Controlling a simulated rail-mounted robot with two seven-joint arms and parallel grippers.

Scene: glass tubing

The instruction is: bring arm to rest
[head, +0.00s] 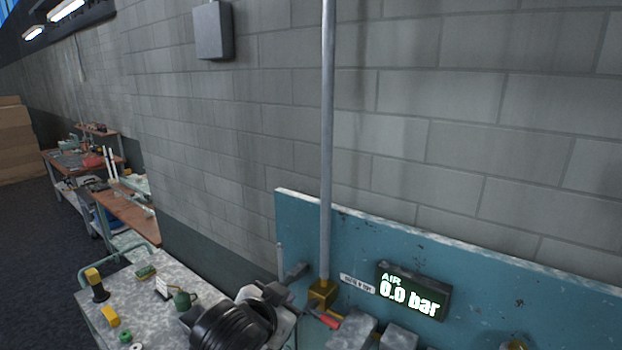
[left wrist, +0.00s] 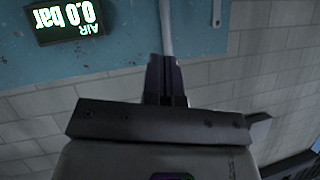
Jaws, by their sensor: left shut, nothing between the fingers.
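My left gripper (head: 297,271) is low in the middle of the head view, in front of the teal panel (head: 480,265). In the left wrist view its dark fingers (left wrist: 165,62) are together with nothing between them. They point towards the panel, and a grey pipe (left wrist: 166,25) shows beyond them. In the head view this pipe (head: 327,130) runs up the wall from a brass fitting (head: 322,293), close to the right of the gripper. Whether the gripper touches anything is hard to tell. My right gripper is not in view.
A display (head: 413,292) on the panel reads AIR 0.0 bar. A red handle (head: 327,321) sits below the fitting. A cart (head: 150,310) at lower left carries a green can (head: 184,300) and small yellow and black items. Workbenches (head: 125,212) stand farther left beside open dark floor.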

